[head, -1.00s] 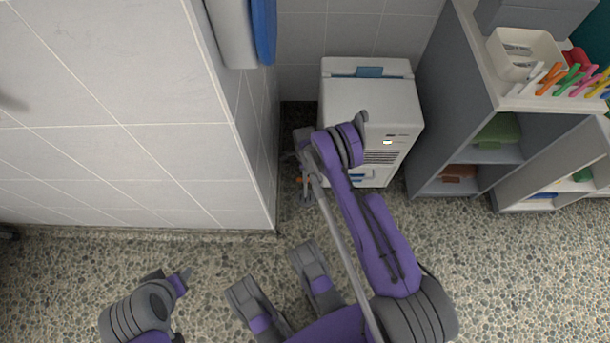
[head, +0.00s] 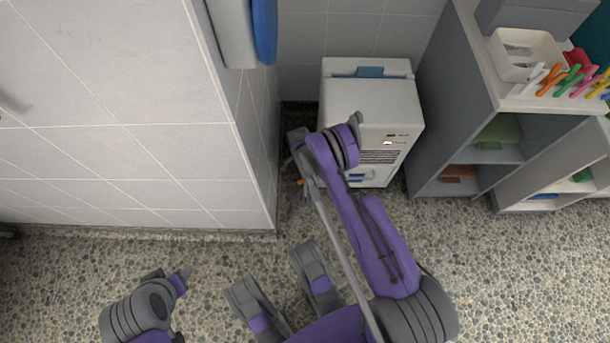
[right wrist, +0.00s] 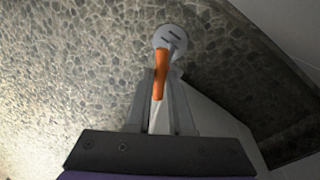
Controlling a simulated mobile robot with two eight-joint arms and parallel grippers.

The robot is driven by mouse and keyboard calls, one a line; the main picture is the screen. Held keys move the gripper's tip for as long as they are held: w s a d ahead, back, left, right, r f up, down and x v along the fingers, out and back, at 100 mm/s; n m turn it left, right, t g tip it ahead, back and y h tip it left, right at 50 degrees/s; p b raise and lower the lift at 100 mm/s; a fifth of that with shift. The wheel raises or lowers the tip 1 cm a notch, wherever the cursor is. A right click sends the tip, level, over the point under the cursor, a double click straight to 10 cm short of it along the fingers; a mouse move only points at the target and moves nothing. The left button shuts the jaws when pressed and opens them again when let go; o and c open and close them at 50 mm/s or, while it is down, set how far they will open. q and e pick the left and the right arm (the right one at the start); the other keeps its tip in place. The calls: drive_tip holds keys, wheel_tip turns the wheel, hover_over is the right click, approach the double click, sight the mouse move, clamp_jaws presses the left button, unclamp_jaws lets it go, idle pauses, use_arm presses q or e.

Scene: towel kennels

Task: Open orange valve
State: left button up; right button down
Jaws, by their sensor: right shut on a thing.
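The orange valve handle (right wrist: 160,76) is in the middle of the right wrist view, attached to a round grey metal fitting (right wrist: 171,38). My right gripper (right wrist: 161,98) is shut on the handle, with a finger on each side of its lower part. In the head view only a small bit of the orange handle (head: 300,182) shows, low in the gap between the tiled wall and the white appliance. My right wrist hides most of the fitting there. Part of my left arm (head: 150,300) is at the lower left, away from the valve; its jaws are not clear.
The tiled wall corner (head: 250,170) stands close left of my right gripper. The white appliance (head: 368,100) stands close on its right. A grey shelf unit (head: 455,110) is further right. The pebbled floor (head: 510,270) at lower right is clear.

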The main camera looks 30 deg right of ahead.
drive_tip(key=n+h, duration=0.1)
drive_tip(key=n, duration=0.5)
drive_tip(key=shift+s+a, duration=0.1)
drive_tip(key=n+t+h, duration=0.1)
drive_tip(key=n, duration=0.5)
drive_tip(key=shift+s+n, duration=0.1)
drive_tip(key=shift+n, duration=0.2)
idle(0.3)
drive_tip(key=c, duration=0.8)
unclamp_jaws()
drive_tip(key=shift+a, duration=0.1)
drive_tip(key=r+p, duration=0.1)
drive_tip(key=r, duration=0.2)
drive_tip(key=a+r+p, duration=0.1)
drive_tip(key=r, duration=0.3)
drive_tip(key=w+r+p, duration=0.1)
drive_tip(key=r, duration=0.2)
drive_tip(key=shift+a+r, duration=0.35)
drive_tip(key=shift+a, duration=0.05)
